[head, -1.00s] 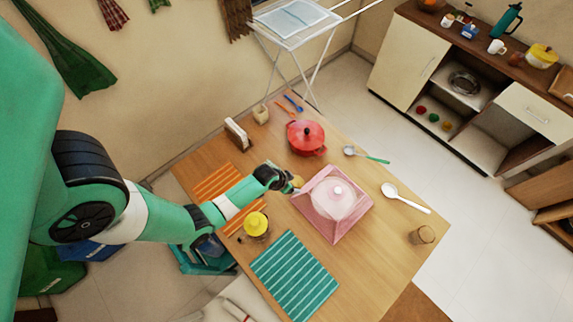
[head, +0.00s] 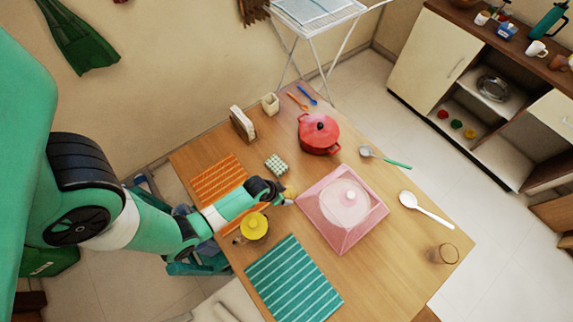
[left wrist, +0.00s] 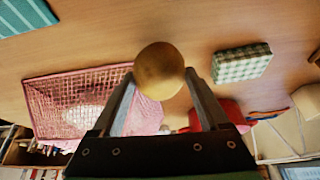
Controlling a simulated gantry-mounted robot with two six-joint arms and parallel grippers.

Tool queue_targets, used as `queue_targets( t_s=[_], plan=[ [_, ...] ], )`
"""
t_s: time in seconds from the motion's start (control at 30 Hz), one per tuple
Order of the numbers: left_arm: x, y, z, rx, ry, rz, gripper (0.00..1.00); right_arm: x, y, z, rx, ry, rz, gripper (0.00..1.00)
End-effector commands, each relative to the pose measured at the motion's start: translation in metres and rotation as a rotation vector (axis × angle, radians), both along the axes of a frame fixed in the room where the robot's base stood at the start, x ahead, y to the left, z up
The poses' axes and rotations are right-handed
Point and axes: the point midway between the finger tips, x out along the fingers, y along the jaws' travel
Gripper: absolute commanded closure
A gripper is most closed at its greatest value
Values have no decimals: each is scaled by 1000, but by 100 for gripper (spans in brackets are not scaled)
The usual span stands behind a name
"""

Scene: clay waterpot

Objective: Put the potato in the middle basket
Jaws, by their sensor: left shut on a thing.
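My left gripper (left wrist: 165,85) is shut on the round brownish-yellow potato (left wrist: 160,70), held between its fingertips. In the head view the left gripper (head: 282,194) is over the table, just left of a pink mesh basket or cover (head: 322,227). The potato (head: 290,192) shows small at its tip. The pink mesh thing also shows in the left wrist view (left wrist: 50,95), with something pale and rounded within it. I cannot tell which thing is the middle basket. My right gripper is not in view.
A teal striped mat (head: 293,278) lies in front. A cabinet (head: 435,65) stands back right.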

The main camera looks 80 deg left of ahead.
Motion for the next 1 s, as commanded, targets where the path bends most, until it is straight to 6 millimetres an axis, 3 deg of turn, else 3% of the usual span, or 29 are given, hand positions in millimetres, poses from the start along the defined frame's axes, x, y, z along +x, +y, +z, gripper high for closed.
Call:
queue_targets(
  t_s=[0.13,0.33,0.7,0.73,0.83,1.0],
  plan=[
    [1,0,-6,1,-2,0,86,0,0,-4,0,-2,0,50],
    [1,0,-37,0,-1,0,86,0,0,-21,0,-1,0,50],
    [1,0,-41,1,-2,0,86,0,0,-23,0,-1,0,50],
    [1,0,-40,1,-2,0,17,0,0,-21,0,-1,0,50],
    [0,0,-39,1,-2,0,0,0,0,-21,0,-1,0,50],
    [0,0,-39,1,-2,0,0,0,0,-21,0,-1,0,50]
  ],
)
